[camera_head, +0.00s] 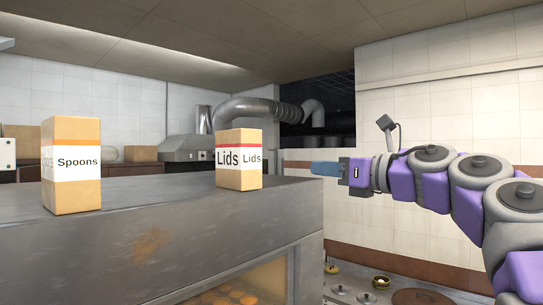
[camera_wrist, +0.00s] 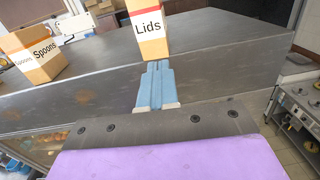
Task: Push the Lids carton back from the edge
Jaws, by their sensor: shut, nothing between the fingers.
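The Lids carton (camera_head: 238,160) is a brown box with a white label and a red band. It stands upright on the grey metal top (camera_head: 150,200), near its right end in the head view. In the wrist view the Lids carton (camera_wrist: 149,32) stands just beyond my fingertips, its top cut off by the frame. My gripper (camera_head: 316,168) has blue fingers, shut and empty. In the head view it is to the right of the carton and apart from it. In the wrist view my gripper (camera_wrist: 156,68) points at the carton's base; whether it touches I cannot tell.
A Spoons carton (camera_head: 71,165) stands upright on the same top, well to the left; it also shows in the wrist view (camera_wrist: 34,54). Bare metal lies between the two cartons. Stove burners (camera_head: 355,285) sit lower at right. A tiled wall (camera_head: 440,120) stands behind my arm.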

